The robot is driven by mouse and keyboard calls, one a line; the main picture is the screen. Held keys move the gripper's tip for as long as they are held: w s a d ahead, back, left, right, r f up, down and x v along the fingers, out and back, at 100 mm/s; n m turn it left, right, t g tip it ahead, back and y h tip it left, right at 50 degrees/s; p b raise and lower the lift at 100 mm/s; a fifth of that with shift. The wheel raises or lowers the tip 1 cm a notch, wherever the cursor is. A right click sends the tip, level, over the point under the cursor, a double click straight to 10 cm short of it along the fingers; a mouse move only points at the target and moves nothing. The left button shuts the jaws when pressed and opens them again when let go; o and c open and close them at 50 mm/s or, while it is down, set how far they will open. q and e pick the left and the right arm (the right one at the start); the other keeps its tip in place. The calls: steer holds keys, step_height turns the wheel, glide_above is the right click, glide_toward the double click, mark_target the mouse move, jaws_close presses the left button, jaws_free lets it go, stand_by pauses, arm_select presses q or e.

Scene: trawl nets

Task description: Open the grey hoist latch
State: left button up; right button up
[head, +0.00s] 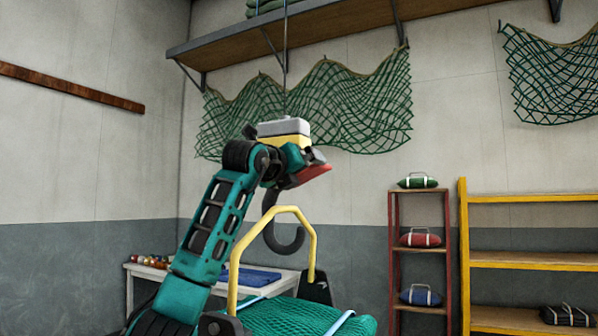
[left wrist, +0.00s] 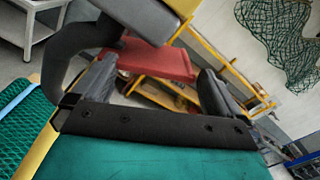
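The hoist (head: 284,127), a light grey and yellow block, hangs on a cable, with a dark hook (head: 287,246) below it. A red lever-like plate (head: 314,174) sticks out from its lower right side; it seems to be the latch. I see no separate grey latch part. My left gripper (head: 300,160) is up at the hoist. In the left wrist view its two dark fingers (left wrist: 157,85) stand wide apart, on either side of the red plate (left wrist: 158,60). Whether they touch it I cannot tell. The hook (left wrist: 62,58) shows at left. My right gripper is out of view.
A yellow bail (head: 313,245) rises over a green net bundle (head: 290,316) and overlaps the hook in the picture. A white table (head: 131,290) stands behind. A red rack (head: 393,255) and yellow shelves (head: 465,255) stand at right. A wooden shelf (head: 330,25) is overhead.

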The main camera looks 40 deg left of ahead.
arm_select(q)
steer(key=b+v, duration=0.3)
steer(key=v, duration=1)
steer(key=shift+w, duration=0.1)
